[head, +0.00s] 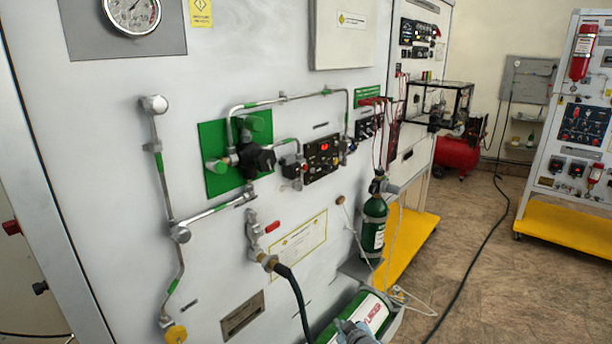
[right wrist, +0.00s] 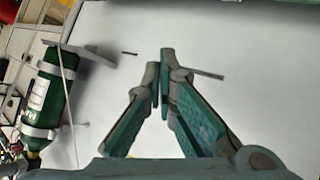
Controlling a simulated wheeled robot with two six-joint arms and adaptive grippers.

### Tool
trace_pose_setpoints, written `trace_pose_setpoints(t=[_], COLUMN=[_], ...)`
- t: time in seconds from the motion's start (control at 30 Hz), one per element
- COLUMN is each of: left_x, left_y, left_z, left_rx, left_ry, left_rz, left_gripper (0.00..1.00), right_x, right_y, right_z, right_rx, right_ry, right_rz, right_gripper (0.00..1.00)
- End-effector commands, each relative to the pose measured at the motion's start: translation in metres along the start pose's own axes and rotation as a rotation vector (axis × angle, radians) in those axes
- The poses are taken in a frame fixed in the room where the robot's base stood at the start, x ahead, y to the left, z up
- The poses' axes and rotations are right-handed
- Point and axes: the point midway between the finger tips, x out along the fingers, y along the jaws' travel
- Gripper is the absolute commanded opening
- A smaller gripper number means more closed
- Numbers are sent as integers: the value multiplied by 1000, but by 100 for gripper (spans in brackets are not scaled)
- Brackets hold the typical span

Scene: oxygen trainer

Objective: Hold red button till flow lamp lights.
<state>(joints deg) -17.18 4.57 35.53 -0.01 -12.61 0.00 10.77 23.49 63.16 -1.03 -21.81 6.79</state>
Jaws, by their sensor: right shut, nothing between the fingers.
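A black control box (head: 322,158) is mounted on the white trainer panel, right of the green plate. A small bright red spot (head: 324,146) shows on its upper face; I cannot tell whether it is the button or a lamp. No lamp can be made out clearly as the flow lamp. My right gripper (head: 355,332) is at the bottom edge of the head view, well below the control box and apart from it. In the right wrist view my right gripper (right wrist: 164,78) is shut and empty in front of a pale surface. My left gripper is out of view.
A green cylinder (head: 374,228) stands strapped beside the panel; it also shows in the right wrist view (right wrist: 45,98). Pipes, a red-handled valve (head: 272,227) and a dark hose (head: 294,287) project from the panel.

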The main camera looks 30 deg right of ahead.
Motion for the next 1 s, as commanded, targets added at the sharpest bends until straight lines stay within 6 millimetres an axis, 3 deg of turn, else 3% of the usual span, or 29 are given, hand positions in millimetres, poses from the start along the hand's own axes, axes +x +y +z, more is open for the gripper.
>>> trace_pose_setpoints(t=[0.23, 0.47, 0.67, 0.8, 1.0], left_x=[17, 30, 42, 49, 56], left_y=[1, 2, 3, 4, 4], left_z=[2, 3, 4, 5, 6], left_rx=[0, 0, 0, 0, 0], left_ry=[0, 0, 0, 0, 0], left_rz=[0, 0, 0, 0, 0], left_gripper=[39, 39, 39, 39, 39], right_x=[-7, -46, -104, -156, -240], right_y=[45, 85, 114, 130, 138], right_z=[-114, -214, -291, -334, -370], right_rx=[73, 170, 281, 381, 583], right_ry=[186, 364, 525, 641, 787], right_rz=[70, 122, 150, 155, 117], right_gripper=[0, 0, 0, 0, 0])
